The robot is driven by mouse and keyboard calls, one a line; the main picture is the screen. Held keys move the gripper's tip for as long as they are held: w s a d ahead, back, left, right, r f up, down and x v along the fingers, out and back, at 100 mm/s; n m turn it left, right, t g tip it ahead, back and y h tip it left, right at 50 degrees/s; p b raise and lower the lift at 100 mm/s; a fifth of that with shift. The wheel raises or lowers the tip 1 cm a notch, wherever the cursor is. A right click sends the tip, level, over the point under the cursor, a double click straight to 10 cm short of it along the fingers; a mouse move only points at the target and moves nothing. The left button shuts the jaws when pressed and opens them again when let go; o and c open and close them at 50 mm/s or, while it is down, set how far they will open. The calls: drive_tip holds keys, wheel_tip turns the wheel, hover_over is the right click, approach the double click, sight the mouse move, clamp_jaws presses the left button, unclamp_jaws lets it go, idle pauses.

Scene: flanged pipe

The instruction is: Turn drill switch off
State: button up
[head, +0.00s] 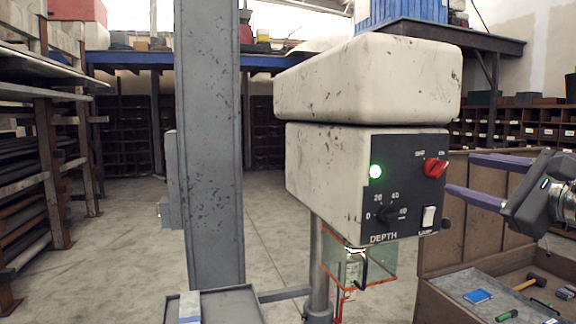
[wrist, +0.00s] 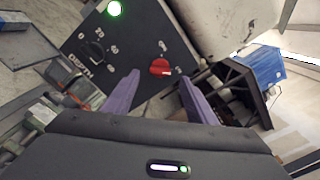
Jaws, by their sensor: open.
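The drill (head: 365,130) is a worn cream machine head with a dark control panel. A red rotary switch (head: 435,168) sits at the panel's upper right, with small position labels above it; its pointer looks turned toward the right-hand label. A green lamp (head: 376,171) on the panel is lit. My gripper (head: 458,175) is open and comes in from the right, its purple fingers close to the switch. In the wrist view the red switch (wrist: 160,67) shows beyond and between the spread fingertips (wrist: 160,76). I cannot tell whether a finger touches it.
A depth knob (head: 388,213) and white lamp rocker (head: 428,216) sit low on the panel. A grey column (head: 209,140) stands left of the drill. An open wooden tool chest (head: 470,300) holds tools at lower right. Metal racks (head: 40,150) line the left.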

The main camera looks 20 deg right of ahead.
sight(441, 169)
drive_tip(key=shift+w, duration=3.1)
drive_tip(key=shift+c, duration=0.2)
